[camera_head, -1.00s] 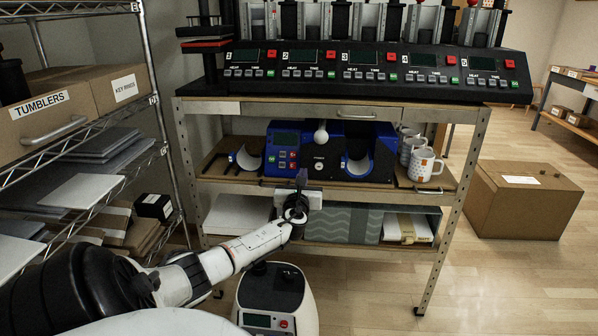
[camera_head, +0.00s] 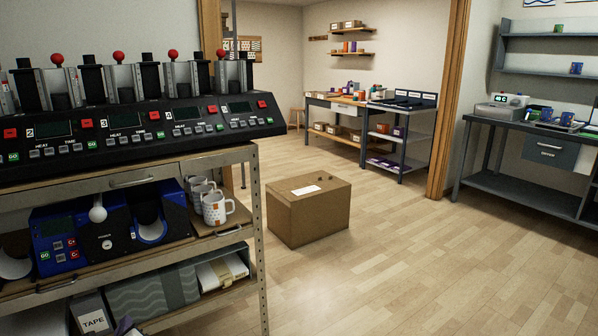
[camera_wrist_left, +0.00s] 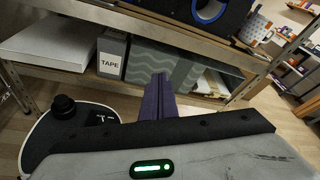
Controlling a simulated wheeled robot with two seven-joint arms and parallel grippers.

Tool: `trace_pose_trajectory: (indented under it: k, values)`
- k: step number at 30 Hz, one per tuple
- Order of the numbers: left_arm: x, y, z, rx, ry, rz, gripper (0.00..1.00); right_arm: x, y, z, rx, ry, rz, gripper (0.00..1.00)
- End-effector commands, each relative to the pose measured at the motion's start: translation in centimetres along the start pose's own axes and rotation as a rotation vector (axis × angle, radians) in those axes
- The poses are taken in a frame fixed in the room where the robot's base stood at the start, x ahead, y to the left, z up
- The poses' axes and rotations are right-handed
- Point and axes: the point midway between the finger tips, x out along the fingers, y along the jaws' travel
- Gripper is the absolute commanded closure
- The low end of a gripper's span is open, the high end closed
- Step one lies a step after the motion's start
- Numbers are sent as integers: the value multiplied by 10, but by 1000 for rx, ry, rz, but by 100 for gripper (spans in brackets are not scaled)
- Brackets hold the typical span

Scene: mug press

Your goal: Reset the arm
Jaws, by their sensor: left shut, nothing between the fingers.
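My left gripper (camera_wrist_left: 160,82) shows in the left wrist view as dark purple fingers, shut together with nothing between them. It points at the lower shelf of the press rack, in front of a wavy-patterned grey box (camera_wrist_left: 185,65) and a box marked TAPE (camera_wrist_left: 110,55). In the head view only a small tip of my left gripper (camera_head: 126,326) shows at the bottom edge, in front of the lower shelf. Whether it touches anything there I cannot tell. The rest of the left arm is out of the head view. My right gripper is in neither view.
The rack holds a blue mug press (camera_head: 108,228), white mugs (camera_head: 217,207) and a black multi-station press (camera_head: 130,135). A cardboard box (camera_head: 308,212) stands on the floor to the right. A grey office desk (camera_head: 540,150) is at far right. The floor between is clear.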

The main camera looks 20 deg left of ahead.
Motion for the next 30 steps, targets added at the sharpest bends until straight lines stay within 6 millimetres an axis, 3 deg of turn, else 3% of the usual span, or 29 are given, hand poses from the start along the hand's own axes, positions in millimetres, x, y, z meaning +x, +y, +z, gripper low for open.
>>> trace_pose_trajectory:
  k: [1,6,9,13,18,21,24,30]
  values:
    - [-23,1,-37,-119,89,4,100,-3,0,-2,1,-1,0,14]
    - [-106,0,-139,-552,354,75,100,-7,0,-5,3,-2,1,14]
    - [-165,-5,-188,-827,501,165,100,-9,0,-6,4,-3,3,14]
    - [-250,-18,-235,-1208,669,338,100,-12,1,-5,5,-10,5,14]
    - [-345,-44,-261,-1662,806,604,100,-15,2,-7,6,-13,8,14]
    - [-379,-56,-263,-1843,840,728,100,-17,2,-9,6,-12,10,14]
    - [-396,-64,-263,-1946,854,800,100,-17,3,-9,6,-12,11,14]
    - [-399,-65,-263,-1965,856,812,100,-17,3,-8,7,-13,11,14]
